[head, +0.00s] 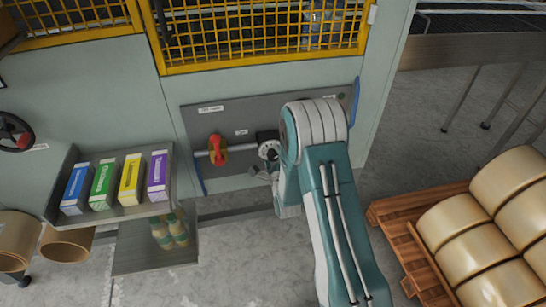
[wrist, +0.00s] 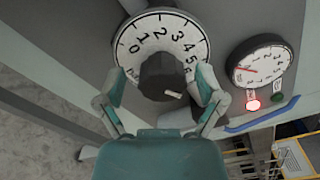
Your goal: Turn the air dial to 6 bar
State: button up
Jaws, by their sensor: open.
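The air dial (wrist: 128,60) is a round white face with black numbers, and a dark knob (wrist: 160,72) sits at its centre. A short pale mark on the knob points to the lower right. In the head view, the dial (head: 268,149) shows small beside my gripper, partly covered by my arm.
A pressure gauge (wrist: 262,62) with a red needle is right of the dial, above a lit red lamp (wrist: 252,105) and a dark green one (wrist: 278,97). A red valve handle (head: 217,150) is left of the dial. A carton shelf (head: 112,213) juts out at left.

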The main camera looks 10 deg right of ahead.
jog(key=s, duration=1.2)
